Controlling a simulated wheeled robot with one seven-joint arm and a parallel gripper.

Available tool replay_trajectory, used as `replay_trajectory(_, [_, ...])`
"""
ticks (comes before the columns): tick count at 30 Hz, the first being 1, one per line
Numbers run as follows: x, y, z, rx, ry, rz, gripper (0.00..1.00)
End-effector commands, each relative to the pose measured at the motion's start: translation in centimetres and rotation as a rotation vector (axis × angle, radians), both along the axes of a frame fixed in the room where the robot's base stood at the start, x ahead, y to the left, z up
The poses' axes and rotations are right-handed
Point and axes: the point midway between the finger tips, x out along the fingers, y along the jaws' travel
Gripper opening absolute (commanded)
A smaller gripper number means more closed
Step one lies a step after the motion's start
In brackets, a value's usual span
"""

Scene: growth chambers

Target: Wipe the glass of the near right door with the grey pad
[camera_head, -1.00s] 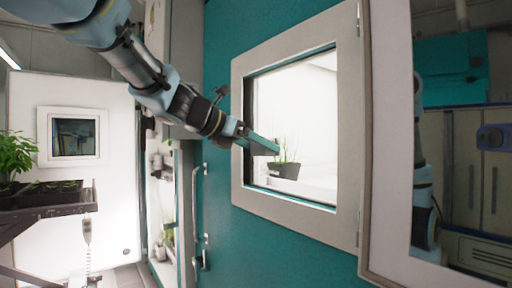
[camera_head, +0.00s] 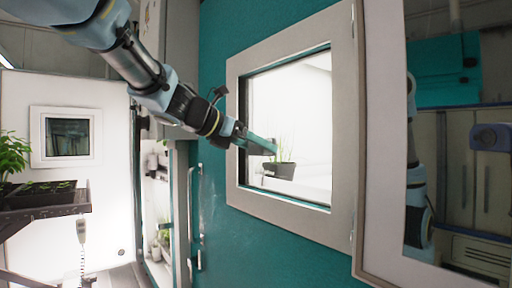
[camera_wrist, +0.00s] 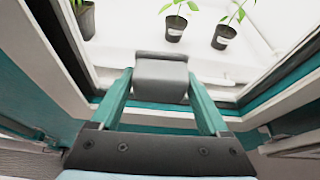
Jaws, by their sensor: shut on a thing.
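My gripper (camera_head: 262,144) is shut on the grey pad (camera_wrist: 161,76), which shows between its two teal fingers in the wrist view. In the head view my gripper reaches in front of the left side of a bright window (camera_head: 310,105) in a teal door (camera_head: 222,190). The window has a wide grey frame (camera_head: 240,197). The pad is mostly hidden there by the fingers. I cannot tell whether the pad touches the glass. Potted plants show behind the window, one of them (camera_head: 284,170) beside my fingertips in the head view.
A grey-framed panel (camera_head: 382,150) with dark, reflecting glass stands at the right and mirrors my arm. Long handles (camera_head: 194,255) stick out at the teal door's lower left. A dark shelf (camera_head: 45,199) with plants is at the far left.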

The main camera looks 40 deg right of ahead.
Motion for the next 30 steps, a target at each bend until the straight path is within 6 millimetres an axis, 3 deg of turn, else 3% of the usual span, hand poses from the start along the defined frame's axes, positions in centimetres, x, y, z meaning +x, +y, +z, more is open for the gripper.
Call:
replay_trajectory(19, [-0.2,-1.0,0.0,-0.001,0.001,0.000,0.34])
replay_trajectory(30, [-3.0,-0.7,0.1,-0.002,0.002,0.000,0.34])
